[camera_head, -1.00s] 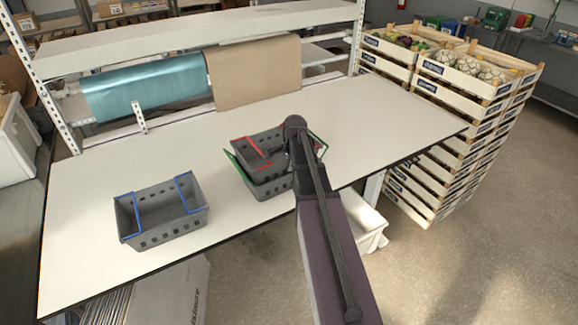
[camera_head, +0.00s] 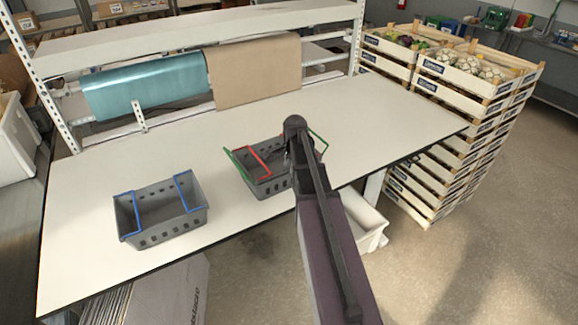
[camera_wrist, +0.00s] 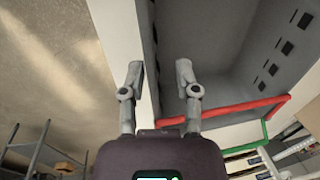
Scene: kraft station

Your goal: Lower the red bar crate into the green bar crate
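The red bar crate, grey with red bars (camera_head: 262,155), sits down inside the green bar crate (camera_head: 270,188), roughly level. The green bars (camera_head: 236,165) stand out at either side, and one shows in the wrist view (camera_wrist: 265,130). My arm hides the right part of both crates in the head view. In the wrist view a red bar (camera_wrist: 225,110) crosses just beyond my gripper (camera_wrist: 160,74). Its two fingers stand apart on either side of a grey crate wall, with a visible gap; the contact is not clear.
A grey crate with blue bars (camera_head: 160,212) stands to the left on the white table (camera_head: 340,115). Paper rolls (camera_head: 255,72) hang on the rack behind. Stacked produce crates (camera_head: 440,150) stand beyond the table's right end. The table's back right is clear.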

